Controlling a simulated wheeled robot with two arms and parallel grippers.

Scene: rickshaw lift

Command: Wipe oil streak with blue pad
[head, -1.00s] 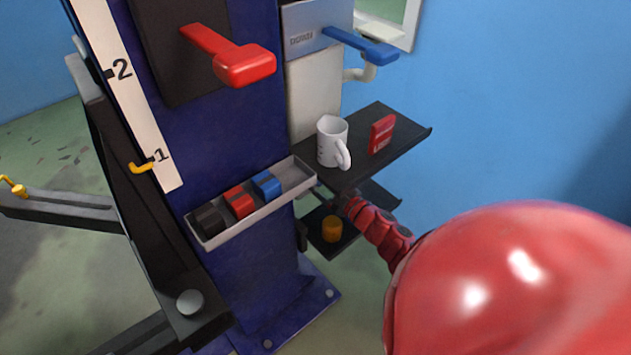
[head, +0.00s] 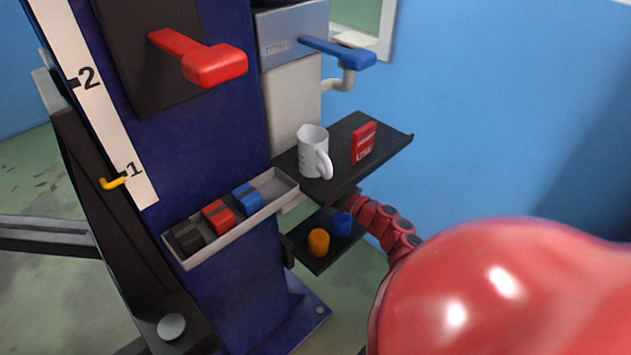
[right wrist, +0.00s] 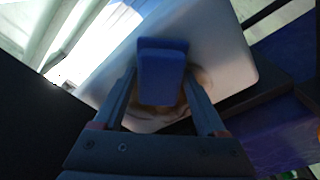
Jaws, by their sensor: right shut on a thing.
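In the right wrist view, my right gripper (right wrist: 162,100) is shut on a blue pad (right wrist: 162,72). Behind the pad is a pale panel (right wrist: 222,45) with a brownish smear, the oil streak (right wrist: 202,80), showing beside the pad and partly hidden by it. I cannot tell whether the pad touches the panel. In the head view my red right arm reaches in from the right to below the upper shelf; its gripper and the held pad are hidden there. My left gripper is in neither view.
A dark upper shelf (head: 385,147) bears a white mug (head: 312,155) and a red box (head: 363,143). The lower shelf (head: 318,265) holds an orange cup (head: 319,241) and a blue cup (head: 342,223). A tray (head: 228,240) holds black, red and blue blocks. Red and blue levers jut out above.

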